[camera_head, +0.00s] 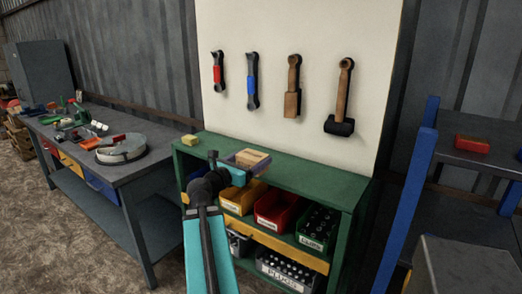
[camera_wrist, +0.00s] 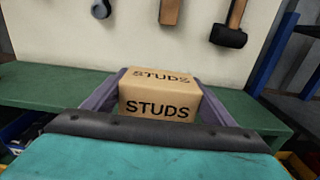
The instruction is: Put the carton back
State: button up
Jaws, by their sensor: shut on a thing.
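A tan cardboard carton (camera_wrist: 158,98) marked STUDS sits between the two purple fingers of my gripper (camera_wrist: 160,100) in the wrist view. My gripper is shut on it, with a finger at each side. The head view shows the carton (camera_head: 252,157) and my gripper (camera_head: 246,160) at the top of the green shelf unit (camera_head: 316,180). I cannot tell whether the carton touches the green top. My arm hides part of the unit's left side.
Yellow, red and green bins (camera_head: 277,210) fill the shelf below. A small yellow block (camera_head: 189,140) lies on the green top's left end. Hammers and other tools hang on the white board (camera_head: 300,30) behind. The green top's right part is clear. A blue-framed rack (camera_head: 413,190) stands right.

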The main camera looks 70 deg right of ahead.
jog(key=p, duration=0.3)
jog(key=shift+r, duration=0.15)
jog(key=shift+w+d+f+p, duration=0.2)
jog(key=shift+w+d+f, duration=0.05)
jog(key=shift+d, duration=1.85)
jog(key=shift+w+d+f+p, duration=0.25)
jog(key=shift+w+d, duration=0.05)
jog(key=shift+d, duration=1.75)
jog(key=shift+w+d+f+p, duration=0.2)
jog(key=shift+w+d+f, duration=0.05)
jog(key=shift+d, duration=1.85)
jog(key=shift+d, duration=0.1)
jog(key=shift+d, duration=0.25)
jog(key=shift+f+p, duration=0.4)
jog(key=shift+f, duration=1.4)
jog(key=o, duration=1.5)
jog(key=shift+f, duration=0.15)
